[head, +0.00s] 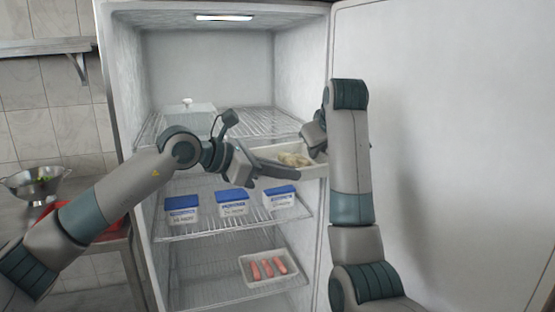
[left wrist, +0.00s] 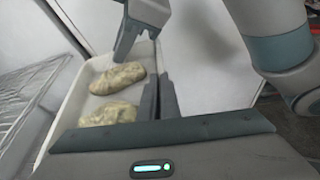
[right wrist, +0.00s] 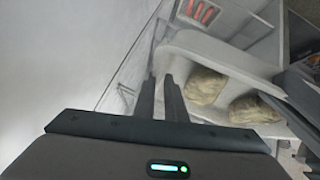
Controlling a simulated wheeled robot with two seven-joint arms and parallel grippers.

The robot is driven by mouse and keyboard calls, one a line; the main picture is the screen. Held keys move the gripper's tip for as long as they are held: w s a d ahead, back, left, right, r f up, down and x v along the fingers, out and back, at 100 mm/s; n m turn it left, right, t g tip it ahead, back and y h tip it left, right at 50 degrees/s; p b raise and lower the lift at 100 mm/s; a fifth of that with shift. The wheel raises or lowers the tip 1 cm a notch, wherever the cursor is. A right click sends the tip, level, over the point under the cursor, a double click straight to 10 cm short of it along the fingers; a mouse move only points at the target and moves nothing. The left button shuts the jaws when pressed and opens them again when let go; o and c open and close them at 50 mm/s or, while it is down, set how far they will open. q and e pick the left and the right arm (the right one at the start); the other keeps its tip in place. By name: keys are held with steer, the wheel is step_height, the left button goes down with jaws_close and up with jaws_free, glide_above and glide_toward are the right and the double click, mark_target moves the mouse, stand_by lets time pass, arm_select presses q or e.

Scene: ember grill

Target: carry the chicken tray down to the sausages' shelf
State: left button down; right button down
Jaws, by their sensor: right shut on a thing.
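The chicken tray (head: 311,170) is a pale tray with raw chicken pieces (head: 293,159), held in front of the fridge opening, between the top and middle shelves in the picture. My right gripper (head: 316,150) is shut on the tray's wall; its fingers (right wrist: 160,98) show there in the right wrist view. My left gripper (head: 283,172) is at the tray's near left side, its fingers (left wrist: 159,98) close together; whether they grip the rim is unclear. Two chicken pieces (left wrist: 118,78) show in the left wrist view. The sausages (head: 268,268) lie in a white tray (head: 254,282) on the lowest visible shelf (head: 205,292).
Blue-lidded tubs (head: 232,203) stand on the middle shelf (head: 200,234). A lidded container (head: 188,112) sits on the top shelf (head: 262,122). The open fridge door (head: 450,150) is at right. The sausages' shelf has bare room left of their tray. A colander (head: 35,186) is at left.

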arm_select(q)
steer(key=shift+s+f, duration=0.15)
steer(key=shift+s, duration=0.55)
arm_select(e)
steer(key=shift+s+a+f, duration=0.25)
steer(key=shift+s+f, duration=0.35)
steer(key=shift+s, duration=0.2)
arm_select(q)
steer(key=shift+f, duration=0.1)
arm_select(e)
steer(key=shift+s, duration=0.1)
